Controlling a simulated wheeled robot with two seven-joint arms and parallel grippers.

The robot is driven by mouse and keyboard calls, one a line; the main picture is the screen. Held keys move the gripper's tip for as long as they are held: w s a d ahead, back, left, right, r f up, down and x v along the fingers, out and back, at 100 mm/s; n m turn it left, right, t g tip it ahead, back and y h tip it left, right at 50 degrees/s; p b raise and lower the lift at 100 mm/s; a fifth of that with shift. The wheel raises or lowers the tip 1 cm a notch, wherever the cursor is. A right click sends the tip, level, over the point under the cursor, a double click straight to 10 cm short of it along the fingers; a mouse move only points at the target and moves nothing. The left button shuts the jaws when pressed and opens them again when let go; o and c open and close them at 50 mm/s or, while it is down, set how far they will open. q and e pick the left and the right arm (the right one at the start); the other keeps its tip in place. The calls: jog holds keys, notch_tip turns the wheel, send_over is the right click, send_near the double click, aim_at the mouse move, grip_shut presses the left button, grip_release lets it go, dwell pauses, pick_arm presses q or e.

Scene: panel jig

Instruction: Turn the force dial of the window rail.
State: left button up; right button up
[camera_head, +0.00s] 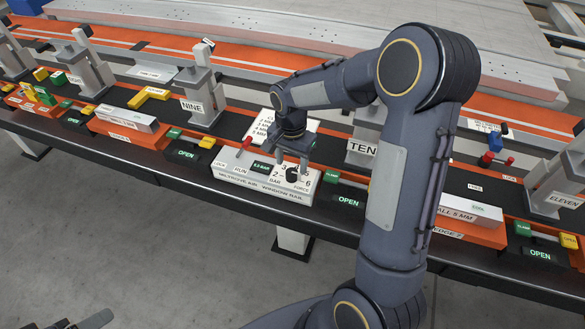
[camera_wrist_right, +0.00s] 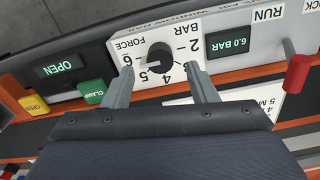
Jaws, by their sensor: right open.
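The window rail's control box (camera_head: 225,174) is a white panel on the bench's front edge. It carries a black round force dial (camera_wrist_right: 160,57), ringed by numbers and marked BAR and FORCE. The dial shows small in the head view (camera_head: 291,174). My right gripper (camera_wrist_right: 160,70) is open. Its fingers reach toward the panel, one on each side of the dial, with gaps between them and the knob. I cannot tell where the dial's pointer stands.
A red-tipped lever (camera_wrist_right: 298,72) stands beside the LOCK and RUN labels. A green CLAMP button (camera_wrist_right: 93,92), a yellow button (camera_wrist_right: 34,105) and a lit OPEN display (camera_wrist_right: 63,68) lie on the dial's other side. Station posts such as NINE (camera_head: 200,98) rise behind.

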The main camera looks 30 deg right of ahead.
aim_at(292, 172)
jog(key=shift+f, duration=2.15)
jog(key=c, duration=1)
jog(key=shift+o, duration=0.2)
